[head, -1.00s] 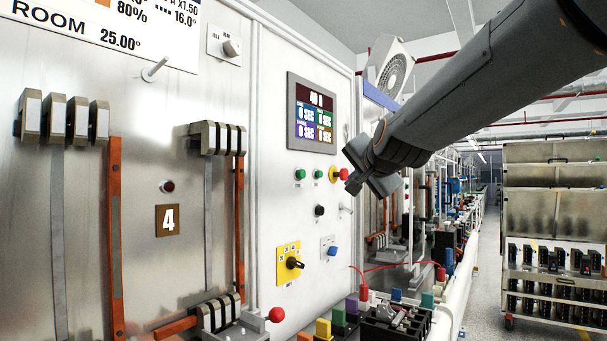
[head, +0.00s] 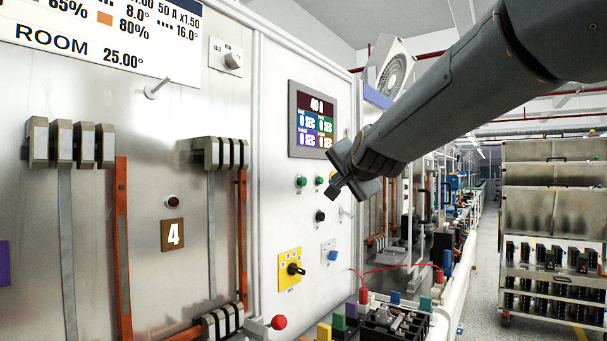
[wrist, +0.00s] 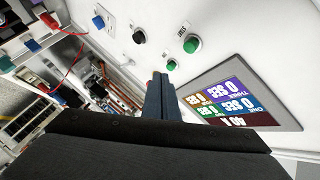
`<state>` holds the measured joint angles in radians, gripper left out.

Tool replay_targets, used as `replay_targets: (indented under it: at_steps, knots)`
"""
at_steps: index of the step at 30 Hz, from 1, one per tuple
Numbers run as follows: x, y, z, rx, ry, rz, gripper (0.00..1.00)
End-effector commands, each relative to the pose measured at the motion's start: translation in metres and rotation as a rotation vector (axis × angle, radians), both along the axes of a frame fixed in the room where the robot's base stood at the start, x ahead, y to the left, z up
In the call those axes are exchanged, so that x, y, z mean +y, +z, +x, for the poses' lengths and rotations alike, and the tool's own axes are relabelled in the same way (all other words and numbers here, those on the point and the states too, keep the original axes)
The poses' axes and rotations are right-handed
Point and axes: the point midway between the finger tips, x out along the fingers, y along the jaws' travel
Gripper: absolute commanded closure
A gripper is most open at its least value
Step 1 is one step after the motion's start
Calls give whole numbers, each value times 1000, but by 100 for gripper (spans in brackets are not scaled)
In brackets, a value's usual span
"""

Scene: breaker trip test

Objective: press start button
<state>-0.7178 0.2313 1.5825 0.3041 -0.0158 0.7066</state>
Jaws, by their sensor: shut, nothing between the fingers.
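Two green buttons sit side by side on the white panel below the display. The left green button (head: 301,182) shows fully in the head view; the right green button (head: 319,180) is just left of my gripper (head: 331,191). The wrist view shows one green button (wrist: 191,44) and a second green button (wrist: 172,64), closer to the fingertips. My gripper is shut and empty, its tips (wrist: 158,76) beside that second button. Contact with the panel cannot be told.
The display (head: 312,118) is above the buttons. A black knob (head: 320,216) is below them, with a yellow rotary switch (head: 291,269) and a blue knob (head: 332,255) lower. Red cables and terminals (head: 364,296) stand at the lower right.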

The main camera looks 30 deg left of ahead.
Motion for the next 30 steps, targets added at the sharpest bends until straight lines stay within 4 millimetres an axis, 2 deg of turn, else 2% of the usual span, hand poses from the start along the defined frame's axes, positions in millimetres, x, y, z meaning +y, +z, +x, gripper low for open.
replay_targets:
  at_steps: [18, 30]
  knots:
    - [50, 2, 3, 4, 0, 1, 100]
    - [61, 0, 5, 3, -2, 3, 100]
